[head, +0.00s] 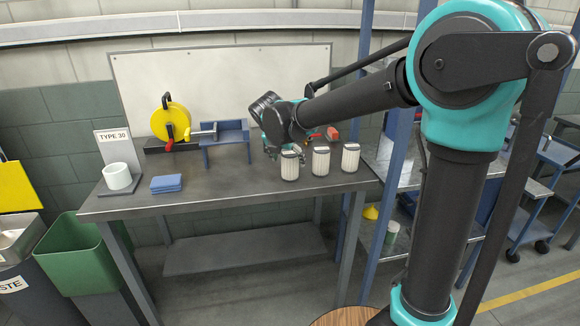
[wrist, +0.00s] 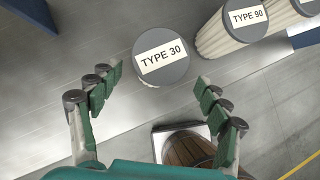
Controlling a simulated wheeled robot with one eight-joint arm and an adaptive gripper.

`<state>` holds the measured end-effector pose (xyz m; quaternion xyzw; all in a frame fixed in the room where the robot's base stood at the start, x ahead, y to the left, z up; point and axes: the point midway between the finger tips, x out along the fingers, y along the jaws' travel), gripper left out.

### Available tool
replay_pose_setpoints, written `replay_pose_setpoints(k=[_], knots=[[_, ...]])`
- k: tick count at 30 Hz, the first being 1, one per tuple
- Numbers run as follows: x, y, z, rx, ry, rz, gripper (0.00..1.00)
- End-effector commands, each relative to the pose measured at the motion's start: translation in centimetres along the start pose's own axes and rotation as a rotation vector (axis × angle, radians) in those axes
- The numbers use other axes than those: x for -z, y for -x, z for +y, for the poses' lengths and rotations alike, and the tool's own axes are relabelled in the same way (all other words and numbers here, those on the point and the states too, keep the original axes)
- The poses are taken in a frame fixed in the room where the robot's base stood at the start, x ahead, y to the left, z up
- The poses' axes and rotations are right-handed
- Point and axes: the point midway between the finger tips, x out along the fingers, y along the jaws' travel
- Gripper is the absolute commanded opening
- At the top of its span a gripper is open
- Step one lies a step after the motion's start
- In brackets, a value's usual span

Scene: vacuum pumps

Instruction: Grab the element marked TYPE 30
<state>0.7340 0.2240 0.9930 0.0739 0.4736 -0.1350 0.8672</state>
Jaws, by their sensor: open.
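The element marked TYPE 30 (wrist: 162,57) shows its round grey top and label in the wrist view, just ahead of my gripper (wrist: 152,80). The open fingers stand to either side of it, slightly short of it, and hold nothing. In the head view my gripper (head: 285,152) is over the leftmost of three white ribbed elements on the bench. This leftmost element (head: 290,168) appears to be the TYPE 30 one; its label is not readable there. A sign reading TYPE 30 (head: 112,137) stands at the bench's left end behind a white cylinder (head: 117,176).
An element marked TYPE 90 (wrist: 229,30) stands close on the right, with another (wrist: 292,12) beyond it. On the bench (head: 225,190) are a blue cloth stack (head: 166,183), a blue stand (head: 226,135) and a yellow reel (head: 171,121). The bench's front middle is clear.

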Motion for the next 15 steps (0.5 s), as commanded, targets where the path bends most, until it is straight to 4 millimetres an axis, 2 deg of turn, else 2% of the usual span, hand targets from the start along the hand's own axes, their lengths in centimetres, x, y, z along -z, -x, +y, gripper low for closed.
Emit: replay_pose_setpoints(k=[9, 15], knots=[[-0.6, -4.1, 0.4, 0.001, -0.001, 0.0, 0.77], [-0.6, -4.4, 0.4, 0.0, 0.001, 0.0, 0.77]])
